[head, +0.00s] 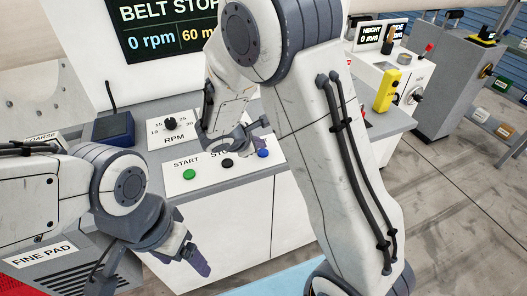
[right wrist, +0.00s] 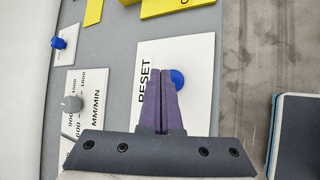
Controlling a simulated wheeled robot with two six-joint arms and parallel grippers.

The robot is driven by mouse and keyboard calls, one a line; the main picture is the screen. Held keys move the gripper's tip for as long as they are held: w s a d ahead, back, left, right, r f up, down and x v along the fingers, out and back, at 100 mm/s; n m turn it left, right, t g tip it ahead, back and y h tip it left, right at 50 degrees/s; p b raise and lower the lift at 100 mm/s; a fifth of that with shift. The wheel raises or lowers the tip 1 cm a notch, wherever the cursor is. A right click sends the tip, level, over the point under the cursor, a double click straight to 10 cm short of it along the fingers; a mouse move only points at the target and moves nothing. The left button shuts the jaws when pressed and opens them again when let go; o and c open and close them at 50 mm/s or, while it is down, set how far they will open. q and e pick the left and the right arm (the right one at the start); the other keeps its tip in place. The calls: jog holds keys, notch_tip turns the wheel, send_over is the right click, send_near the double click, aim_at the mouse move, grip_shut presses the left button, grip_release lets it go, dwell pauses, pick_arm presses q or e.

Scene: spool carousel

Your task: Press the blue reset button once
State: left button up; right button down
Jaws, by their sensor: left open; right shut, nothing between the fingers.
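The blue reset button (head: 263,153) is at the right end of a white button plate in the head view, beside a black button and a green START button. In the right wrist view the blue button (right wrist: 177,80) stands beside the word RESET, partly hidden by the fingers. My right gripper (right wrist: 163,72) is shut and empty, its purple fingertips in front of the button's edge. I cannot tell whether they touch it. My left gripper (head: 197,263) is open and empty, low at the left, away from the plate.
The green START button (head: 190,174) and black button (head: 227,163) are on the same plate. An RPM knob (head: 170,124) stands behind. An MM/MIN knob (right wrist: 73,103) and yellow parts (right wrist: 172,6) are near the reset button. My right arm hides much of the bench.

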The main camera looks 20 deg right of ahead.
aim_at(260, 154)
jog(key=shift+f, duration=0.1)
dwell(0.8)
jog(key=shift+f+b, duration=0.3)
jog(key=shift+b, duration=0.3)
jog(key=shift+f+b, duration=0.4)
jog(key=shift+b, duration=0.05)
dwell(0.4)
jog(key=shift+r, duration=0.15)
jog(key=shift+r+p, duration=0.5)
jog(key=shift+r, duration=0.15)
jog(key=shift+r, duration=0.15)
notch_tip(260, 154, up, 5)
jog(key=p, duration=0.4)
dwell(0.3)
